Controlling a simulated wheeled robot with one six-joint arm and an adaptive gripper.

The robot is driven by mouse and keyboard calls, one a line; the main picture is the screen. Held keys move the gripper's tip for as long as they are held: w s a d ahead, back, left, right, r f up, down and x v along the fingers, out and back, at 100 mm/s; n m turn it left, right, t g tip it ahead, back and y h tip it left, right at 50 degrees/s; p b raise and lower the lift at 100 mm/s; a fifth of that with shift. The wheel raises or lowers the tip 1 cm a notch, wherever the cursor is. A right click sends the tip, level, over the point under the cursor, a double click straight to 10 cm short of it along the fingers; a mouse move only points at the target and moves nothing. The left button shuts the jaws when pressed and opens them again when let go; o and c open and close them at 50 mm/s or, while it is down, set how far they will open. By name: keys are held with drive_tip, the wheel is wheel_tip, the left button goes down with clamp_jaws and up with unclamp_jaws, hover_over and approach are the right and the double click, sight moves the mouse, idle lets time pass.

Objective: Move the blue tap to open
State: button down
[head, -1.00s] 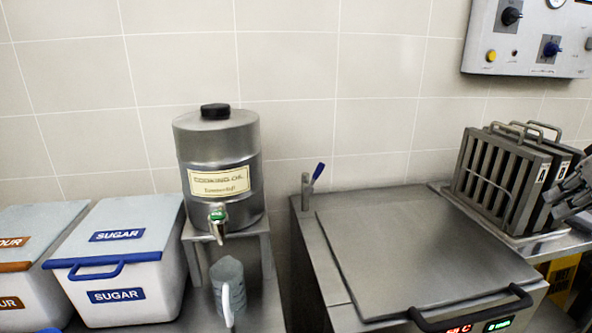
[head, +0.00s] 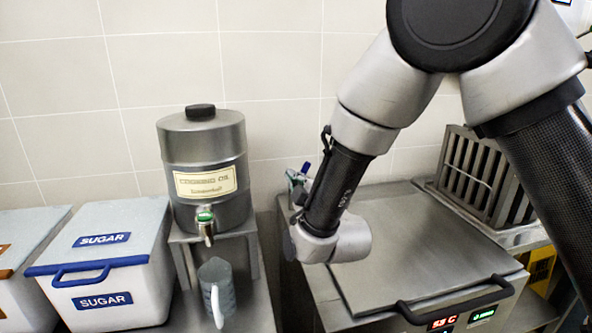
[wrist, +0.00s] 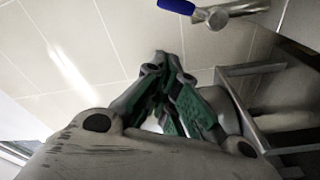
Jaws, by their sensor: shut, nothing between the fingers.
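The blue tap is a short metal post with a blue lever, standing at the back left corner of the steel lidded cooker. In the head view only its blue lever (head: 305,168) shows clearly; my arm and gripper hide most of the rest. In the wrist view the blue lever (wrist: 176,6) and the round metal tap end (wrist: 216,17) are at the top edge. My gripper (wrist: 162,62) is shut and empty, its green-padded fingers meeting at the tips. The fingertips appear below the lever in the wrist view, with a visible gap between them.
The steel cooker (head: 425,245) has a flat closed lid. A cooking oil urn (head: 205,155) on a stand and a clear jug (head: 218,285) are to the left, beside a white sugar bin (head: 105,275). A metal rack (head: 470,170) is at the back right. The tiled wall is close behind.

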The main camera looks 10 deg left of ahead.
drive_tip(key=w+a+f, duration=0.1)
drive_tip(key=w+a, duration=0.1)
drive_tip(key=w, duration=0.7)
